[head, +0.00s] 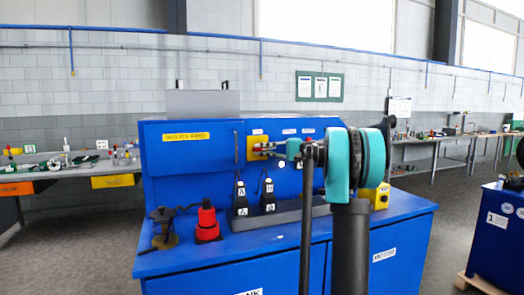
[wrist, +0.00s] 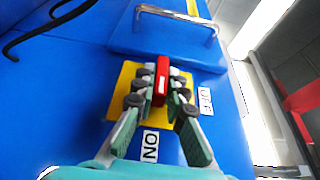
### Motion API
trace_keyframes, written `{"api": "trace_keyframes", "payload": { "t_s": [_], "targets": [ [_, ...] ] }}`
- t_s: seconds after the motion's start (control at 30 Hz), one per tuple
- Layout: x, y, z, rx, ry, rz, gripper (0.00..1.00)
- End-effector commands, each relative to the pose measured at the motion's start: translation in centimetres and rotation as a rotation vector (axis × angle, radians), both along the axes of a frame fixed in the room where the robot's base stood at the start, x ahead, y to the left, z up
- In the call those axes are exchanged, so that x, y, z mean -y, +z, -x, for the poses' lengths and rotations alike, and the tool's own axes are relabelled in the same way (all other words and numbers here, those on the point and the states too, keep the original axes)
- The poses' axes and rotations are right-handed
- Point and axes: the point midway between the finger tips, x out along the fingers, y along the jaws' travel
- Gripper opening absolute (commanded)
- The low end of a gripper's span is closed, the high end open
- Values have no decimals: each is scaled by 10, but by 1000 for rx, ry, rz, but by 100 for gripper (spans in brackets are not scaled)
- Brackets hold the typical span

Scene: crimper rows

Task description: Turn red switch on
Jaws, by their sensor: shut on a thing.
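The red switch (wrist: 161,82) is a red handle on a yellow plate (wrist: 122,82), on the blue front of the bench panel. In the wrist view its long side runs up and down, roughly in line with the ON label (wrist: 150,144). The OFF label (wrist: 206,101) is to the right of the plate. My gripper (wrist: 160,88) has its fingers on both sides of the handle and is shut on it. In the head view my gripper (head: 268,149) reaches the yellow plate (head: 251,148), and the handle is mostly hidden.
A metal bar handle (wrist: 180,20) is above the plate in the wrist view. On the bench ledge stand a red device (head: 207,222), black lever units (head: 241,196) and a yellow box (head: 381,196). Black cables (wrist: 45,28) are at the upper left.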

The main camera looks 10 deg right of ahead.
Motion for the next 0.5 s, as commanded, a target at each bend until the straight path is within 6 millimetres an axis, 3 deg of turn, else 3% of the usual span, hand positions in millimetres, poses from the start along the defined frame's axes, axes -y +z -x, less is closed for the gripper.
{"api": "trace_keyframes", "payload": {
  "t_s": [0.43, 0.47, 0.5],
  "targets": [
    [0, 0, 0, -2, -1, -11, 0],
    [0, 0, 0, -2, -1, -11, 13],
    [0, 0, 0, -2, -1, -11, 18]
  ]
}}
